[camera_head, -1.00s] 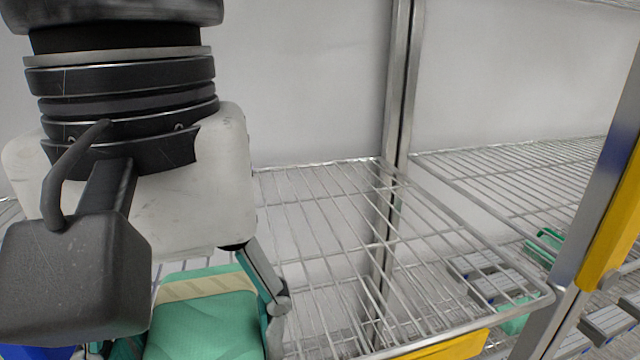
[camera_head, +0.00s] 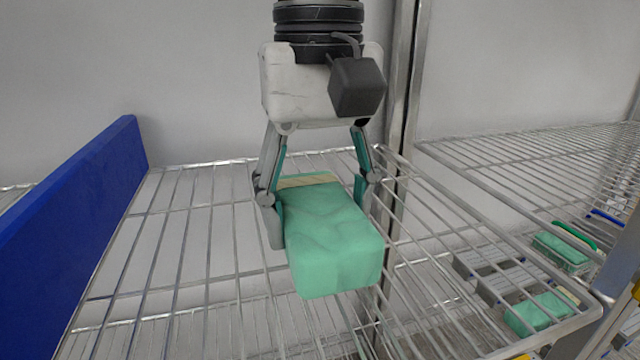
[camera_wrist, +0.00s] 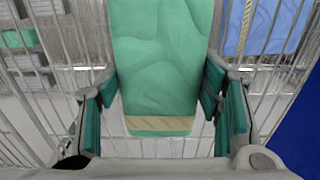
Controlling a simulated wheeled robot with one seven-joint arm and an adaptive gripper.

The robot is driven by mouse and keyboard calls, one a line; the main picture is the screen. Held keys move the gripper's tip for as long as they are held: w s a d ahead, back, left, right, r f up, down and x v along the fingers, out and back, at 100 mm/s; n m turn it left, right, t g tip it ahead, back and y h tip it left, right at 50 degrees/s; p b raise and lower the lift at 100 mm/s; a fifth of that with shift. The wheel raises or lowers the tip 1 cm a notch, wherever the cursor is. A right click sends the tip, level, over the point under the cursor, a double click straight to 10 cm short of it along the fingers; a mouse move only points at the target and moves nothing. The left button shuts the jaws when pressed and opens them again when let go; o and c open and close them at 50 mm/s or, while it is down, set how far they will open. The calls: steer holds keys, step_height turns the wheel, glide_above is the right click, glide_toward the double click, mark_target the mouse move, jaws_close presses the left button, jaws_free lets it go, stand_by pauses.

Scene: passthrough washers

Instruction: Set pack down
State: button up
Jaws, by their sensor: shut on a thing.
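The pack (camera_head: 332,245) is a green wrapped block with a beige tape band. It is held between the two fingers of my gripper (camera_head: 318,205), which is shut on its sides. In the head view the pack is over the wire shelf (camera_head: 180,230), near the middle; I cannot tell whether its underside touches the wires. The wrist view shows the pack (camera_wrist: 160,60) between the green finger pads, with shelf wires on both sides. The pack's far side is hidden.
A blue panel (camera_head: 70,225) stands on the left of the shelf. A metal post (camera_head: 400,110) rises behind the shelf. Other green packs (camera_head: 540,312) lie lower at the right. The shelf wires left of the pack are bare. A blue wrapped thing (camera_wrist: 262,25) shows in the wrist view.

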mark_target(329, 195)
steer(key=shift+w+d+f, duration=0.1)
steer(key=shift+w+d, duration=0.35)
steer(key=shift+w, duration=0.2)
steer(key=shift+f+b, duration=1)
steer(key=shift+f, duration=0.7)
steer(key=shift+f, duration=0.2)
steer(key=o, duration=1.4)
steer(key=shift+c, duration=0.2)
step_height(329, 195, up, 8)
steer(key=p, duration=0.3)
